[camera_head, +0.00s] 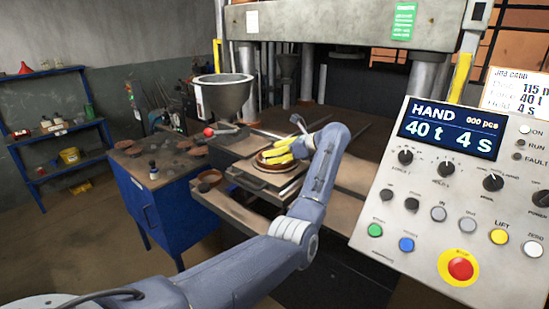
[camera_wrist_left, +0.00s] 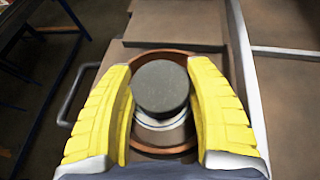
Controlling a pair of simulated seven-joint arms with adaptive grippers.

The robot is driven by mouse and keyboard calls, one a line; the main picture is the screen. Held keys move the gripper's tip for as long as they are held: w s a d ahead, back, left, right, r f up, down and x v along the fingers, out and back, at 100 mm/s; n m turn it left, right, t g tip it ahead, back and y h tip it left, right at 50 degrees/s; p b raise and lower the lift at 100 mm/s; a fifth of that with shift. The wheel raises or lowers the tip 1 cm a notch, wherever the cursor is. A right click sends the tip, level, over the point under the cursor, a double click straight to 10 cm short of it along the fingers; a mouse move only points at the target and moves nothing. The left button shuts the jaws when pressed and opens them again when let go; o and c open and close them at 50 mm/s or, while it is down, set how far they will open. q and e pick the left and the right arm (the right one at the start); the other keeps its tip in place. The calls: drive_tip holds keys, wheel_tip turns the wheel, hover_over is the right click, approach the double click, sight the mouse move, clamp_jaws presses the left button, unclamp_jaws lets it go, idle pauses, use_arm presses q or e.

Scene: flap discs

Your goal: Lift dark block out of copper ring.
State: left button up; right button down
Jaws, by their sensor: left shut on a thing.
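The dark block (camera_wrist_left: 161,86) is a short cylinder with a dark grey round top. My left gripper (camera_head: 277,152) has yellow fingers and is shut on the block, one finger on each side, as the left wrist view (camera_wrist_left: 160,75) shows. Below the dark top, a pale part with a thin blue band shows. The copper ring (camera_wrist_left: 165,151) surrounds the block in that view, its sides partly hidden by the fingers. In the head view the brown ring (camera_head: 272,167) sits on the press's pull-out plate under my fingers. I cannot tell how high the block stands in the ring.
The control panel (camera_head: 455,190) fills the right. A grey hopper (camera_head: 223,98) stands behind and left of my gripper. A blue cabinet (camera_head: 152,200) with brown discs on top is at left. The press's upper beam (camera_head: 345,25) hangs above and behind. A handle (camera_wrist_left: 72,97) sticks out beside the plate.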

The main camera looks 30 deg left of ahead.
use_arm(q)
drive_tip(key=shift+c, duration=0.9)
drive_tip(key=shift+r, duration=0.2)
wheel_tip(320, 180, up, 20)
drive_tip(key=shift+f, duration=0.15)
wheel_tip(320, 180, up, 7)
idle(1.0)
idle(0.4)
